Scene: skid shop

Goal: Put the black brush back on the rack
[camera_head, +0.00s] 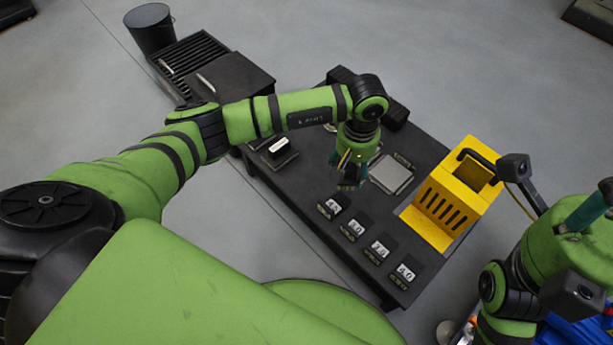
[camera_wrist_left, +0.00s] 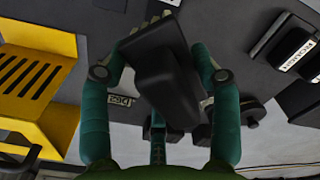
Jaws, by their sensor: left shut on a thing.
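My left gripper (camera_head: 349,184) is over the dark table, left of a silver square plate. Pale bristle-like tips show at the brush's far end. In the head view the brush is small and dark beneath the fingers, hard to make out. I cannot tell for certain which fixture is the rack; a dark slatted frame (camera_head: 188,62) stands at the upper left. My right gripper (camera_head: 588,211) is partly in view at the right edge; its jaw state is unclear.
The dark table (camera_head: 300,182) holds a silver plate (camera_head: 392,174), a yellow slotted box (camera_head: 450,200), a black block with a white label (camera_head: 279,150) and a row of small labelled black pieces (camera_head: 352,229). A black bucket (camera_head: 150,30) stands at the upper left.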

